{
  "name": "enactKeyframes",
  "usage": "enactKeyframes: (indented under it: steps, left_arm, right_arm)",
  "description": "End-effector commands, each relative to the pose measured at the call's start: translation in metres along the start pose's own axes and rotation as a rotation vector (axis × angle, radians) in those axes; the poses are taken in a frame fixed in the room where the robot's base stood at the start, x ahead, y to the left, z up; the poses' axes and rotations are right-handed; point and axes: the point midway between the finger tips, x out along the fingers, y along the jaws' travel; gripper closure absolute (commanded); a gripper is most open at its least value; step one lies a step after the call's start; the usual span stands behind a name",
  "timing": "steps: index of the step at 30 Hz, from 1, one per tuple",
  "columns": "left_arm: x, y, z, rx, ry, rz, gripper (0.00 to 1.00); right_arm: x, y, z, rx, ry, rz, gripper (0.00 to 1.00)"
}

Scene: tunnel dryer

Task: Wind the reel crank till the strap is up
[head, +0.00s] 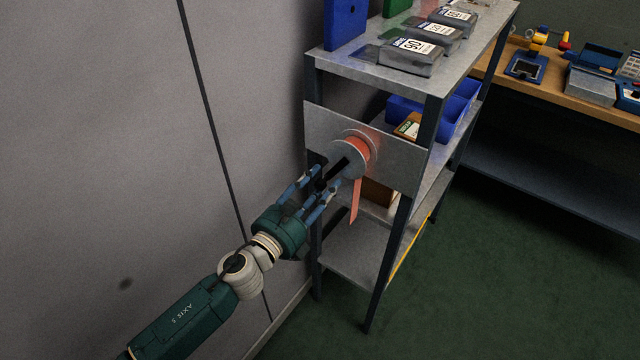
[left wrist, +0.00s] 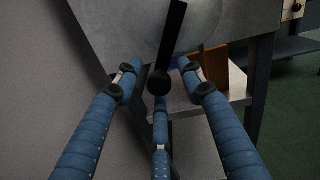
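The reel (head: 349,157) is a pale disc with orange strap wound behind it, on a grey plate (head: 400,161) at the shelf's end. A length of orange strap (head: 355,202) hangs down from it. The black crank arm (left wrist: 172,42) slopes down from the hub to a round dark knob (left wrist: 159,83). My left gripper (head: 322,183) is at the crank's lower end. In the left wrist view its blue fingers (left wrist: 158,88) are spread around the knob, with gaps on both sides; the third finger is below it. My right gripper is not in view.
The metal shelf (head: 350,69) carries grey labelled packs (head: 408,57) on top and blue bins (head: 452,118) below. A plain wall (head: 110,130) stands close on the left. A workbench (head: 590,105) stands at the right; the green floor (head: 500,270) before it is clear.

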Motion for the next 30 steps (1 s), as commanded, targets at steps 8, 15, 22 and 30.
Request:
enactKeyframes:
  steps: [8, 15, 22, 30]
  left_arm:
    - [-0.0004, 0.0001, 0.0001, 0.0, 0.0, 0.0, 1.0]
    - [-0.0006, 0.0006, -0.0003, 0.001, 0.001, 0.001, 1.0]
    - [-0.0007, 0.0014, -0.0003, 0.01, 0.001, 0.002, 1.0]
    - [-0.0006, 0.003, 0.0005, 0.032, 0.001, 0.002, 1.0]
  right_arm:
    - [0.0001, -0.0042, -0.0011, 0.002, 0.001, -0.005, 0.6]
    - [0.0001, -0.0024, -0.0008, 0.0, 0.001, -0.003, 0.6]
    - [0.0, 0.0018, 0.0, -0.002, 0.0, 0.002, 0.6]
    - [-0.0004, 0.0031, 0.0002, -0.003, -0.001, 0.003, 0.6]
